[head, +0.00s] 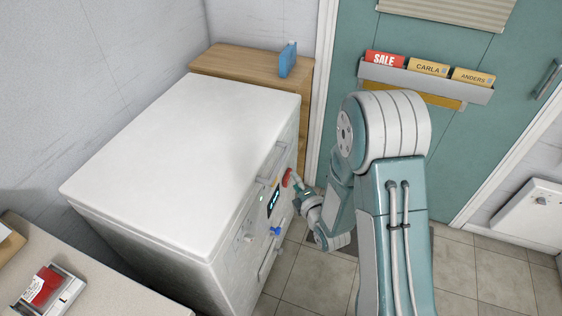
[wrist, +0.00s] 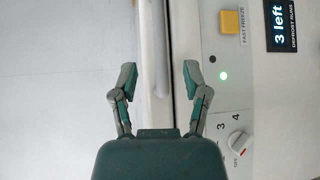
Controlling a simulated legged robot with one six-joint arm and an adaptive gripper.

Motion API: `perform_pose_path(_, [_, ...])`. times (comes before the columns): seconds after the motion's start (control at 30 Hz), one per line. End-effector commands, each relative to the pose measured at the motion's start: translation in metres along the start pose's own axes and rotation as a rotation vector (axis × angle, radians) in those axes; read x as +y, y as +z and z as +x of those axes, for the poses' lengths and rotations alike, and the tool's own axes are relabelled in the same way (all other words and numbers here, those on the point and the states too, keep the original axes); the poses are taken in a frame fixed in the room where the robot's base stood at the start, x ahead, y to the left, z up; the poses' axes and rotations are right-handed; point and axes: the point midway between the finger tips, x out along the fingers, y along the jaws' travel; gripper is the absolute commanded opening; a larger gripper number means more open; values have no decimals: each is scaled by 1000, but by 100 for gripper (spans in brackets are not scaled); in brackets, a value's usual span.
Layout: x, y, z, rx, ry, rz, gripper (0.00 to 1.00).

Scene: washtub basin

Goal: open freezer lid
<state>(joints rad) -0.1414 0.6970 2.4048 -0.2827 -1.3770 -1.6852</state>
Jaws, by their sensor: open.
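The white chest freezer (head: 235,265) stands left of my arm in the head view. Its flat white lid (head: 185,150) looks shut. A pale bar handle (head: 272,162) runs along the lid's front edge; in the wrist view the handle (wrist: 161,50) runs vertically, beside the dark seam. My gripper (wrist: 159,74) is open in the wrist view, one finger on the lid side and one on the panel side of the handle. The handle lies between the fingers, and I see no grip on it. In the head view my gripper is small, near the front panel.
The front panel has a display (wrist: 287,22), a yellow button (wrist: 233,20) and a dial (wrist: 239,143). A wooden cabinet (head: 240,62) with a blue carton (head: 288,59) stands behind. A counter (head: 95,295) is at lower left. Tiled floor lies right of the freezer.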

Motion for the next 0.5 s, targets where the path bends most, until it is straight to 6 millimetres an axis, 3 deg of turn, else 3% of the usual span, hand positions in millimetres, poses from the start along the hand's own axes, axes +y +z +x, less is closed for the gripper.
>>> perform_pose_path(0.17, [-2, -2, 8, 5, 18, -21, 60])
perform_pose_path(0.5, [-1, -2, 67, 4, 18, -18, 60])
